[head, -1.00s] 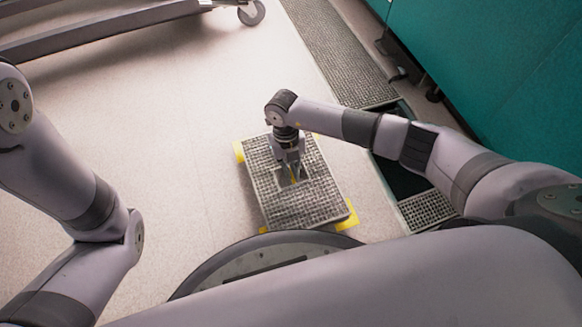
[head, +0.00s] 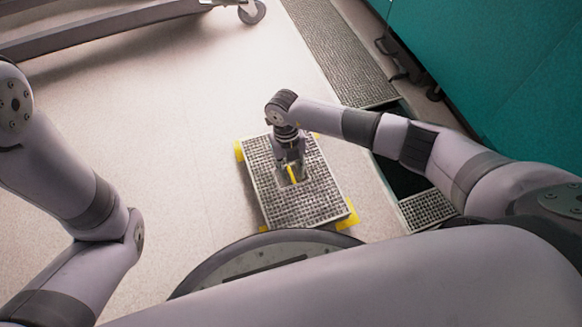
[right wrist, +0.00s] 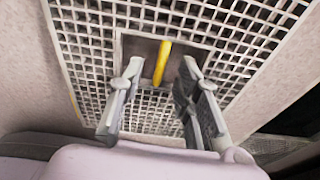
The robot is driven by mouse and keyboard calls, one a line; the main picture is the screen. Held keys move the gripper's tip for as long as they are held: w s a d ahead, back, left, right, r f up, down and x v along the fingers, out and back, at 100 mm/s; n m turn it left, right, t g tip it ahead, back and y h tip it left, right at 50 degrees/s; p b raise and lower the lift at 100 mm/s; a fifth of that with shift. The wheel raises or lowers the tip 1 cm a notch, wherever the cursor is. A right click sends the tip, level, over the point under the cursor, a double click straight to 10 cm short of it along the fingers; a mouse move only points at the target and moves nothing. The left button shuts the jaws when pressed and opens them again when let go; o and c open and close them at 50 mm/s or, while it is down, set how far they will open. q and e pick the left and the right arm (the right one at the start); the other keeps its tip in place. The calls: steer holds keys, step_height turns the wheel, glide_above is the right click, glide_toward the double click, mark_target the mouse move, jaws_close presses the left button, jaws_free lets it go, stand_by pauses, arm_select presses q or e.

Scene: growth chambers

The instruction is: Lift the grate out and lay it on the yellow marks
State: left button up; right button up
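The grate (head: 312,204) lies on the floor, its corners over the yellow marks (head: 352,215). Yellow shows at several of its corners, including the far left one. A yellow handle bar (right wrist: 162,62) stands in the recess in the middle of the grate. My right gripper (head: 289,168) is over this recess, pointing down. In the right wrist view its two fingers (right wrist: 160,80) are spread on either side of the handle, with gaps to both. My left arm shows at the left, but its gripper is out of view.
A dark open gap (head: 397,170) in the floor channel lies to the right, under my right arm. Fixed grating (head: 335,50) continues beyond it and a short piece (head: 425,210) before it. A teal cabinet (head: 490,70) stands at right. A wheeled frame (head: 110,27) is at upper left.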

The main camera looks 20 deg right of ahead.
step_height(320, 180, up, 12)
steer(key=w, duration=0.2)
steer(key=shift+w+a, duration=0.15)
steer(key=shift+a, duration=0.05)
